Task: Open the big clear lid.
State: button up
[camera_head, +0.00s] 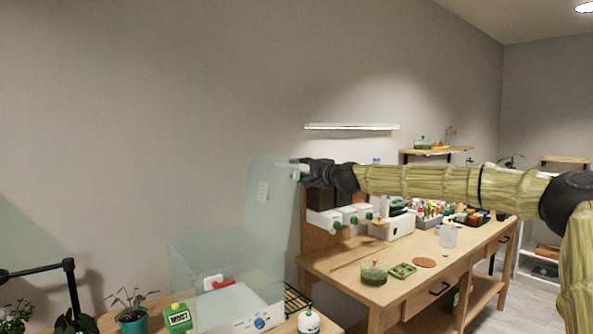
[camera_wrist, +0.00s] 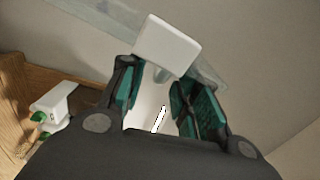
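The big clear lid (camera_head: 268,207) stands raised, close to upright, at the right side of a clear box (camera_head: 203,262). Its white handle (camera_head: 301,168) is at the lid's upper right edge and also shows as a white block in the wrist view (camera_wrist: 168,45). My gripper (camera_head: 305,170) reaches it from the right. In the wrist view, my gripper's fingers (camera_wrist: 155,75) stand apart by about the block's width, with the block at their tips. It appears shut on the handle; the exact contact is partly hidden.
A green box (camera_head: 178,319), a potted seedling (camera_head: 132,315) and a white round bottle (camera_head: 309,321) stand close around the clear box. A wooden workbench (camera_head: 340,268) with several items lies beneath my arm. A wall shelf (camera_head: 350,127) is above.

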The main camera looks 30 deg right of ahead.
jog(key=s+d, duration=0.1)
jog(key=s, duration=0.8)
jog(key=shift+d, duration=0.35)
jog(key=shift+f, duration=0.15)
